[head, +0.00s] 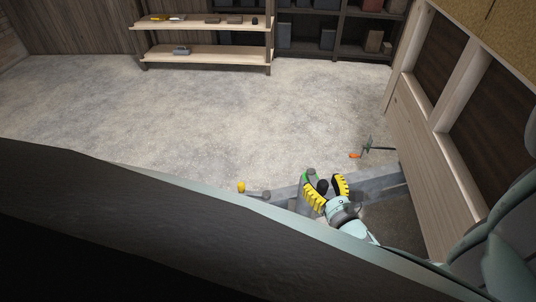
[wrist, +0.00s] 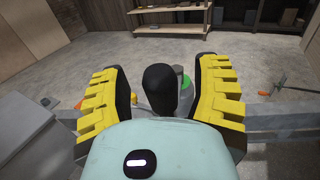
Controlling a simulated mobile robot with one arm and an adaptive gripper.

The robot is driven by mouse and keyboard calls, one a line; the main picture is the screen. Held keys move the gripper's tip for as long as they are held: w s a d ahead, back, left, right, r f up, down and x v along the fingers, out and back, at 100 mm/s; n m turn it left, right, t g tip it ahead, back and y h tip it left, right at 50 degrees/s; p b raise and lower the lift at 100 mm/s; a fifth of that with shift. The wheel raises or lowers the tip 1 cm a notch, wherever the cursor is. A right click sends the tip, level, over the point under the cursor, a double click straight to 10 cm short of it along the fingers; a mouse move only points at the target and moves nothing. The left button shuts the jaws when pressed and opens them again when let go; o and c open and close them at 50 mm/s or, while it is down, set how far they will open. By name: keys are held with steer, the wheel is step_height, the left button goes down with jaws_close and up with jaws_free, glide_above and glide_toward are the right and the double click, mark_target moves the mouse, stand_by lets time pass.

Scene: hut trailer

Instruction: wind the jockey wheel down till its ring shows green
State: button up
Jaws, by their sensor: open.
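The jockey wheel's grey post (head: 309,186) stands at the drawbar in the head view, with a green ring (head: 306,175) showing near its top. The green ring also shows in the wrist view (wrist: 185,82), just behind and right of a black crank knob (wrist: 160,90). My gripper (head: 326,184) is open, with its yellow-padded fingers on either side of the knob. In the wrist view a gap shows between the knob and each finger (wrist: 160,76). The crank arm and the wheel are hidden below my gripper.
The grey drawbar (head: 375,189) runs beneath my gripper. A yellow cap (head: 241,187) is to the left, and an orange-ended lever (head: 356,155) to the right. The wooden hut wall (head: 432,165) stands close on the right. The concrete floor (head: 200,110) ahead is clear up to the shelves (head: 205,53).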

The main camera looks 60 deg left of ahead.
steer(key=shift+d, duration=0.1)
steer(key=v, duration=1.2)
steer(key=shift+f, duration=0.1)
stand_by(0.5)
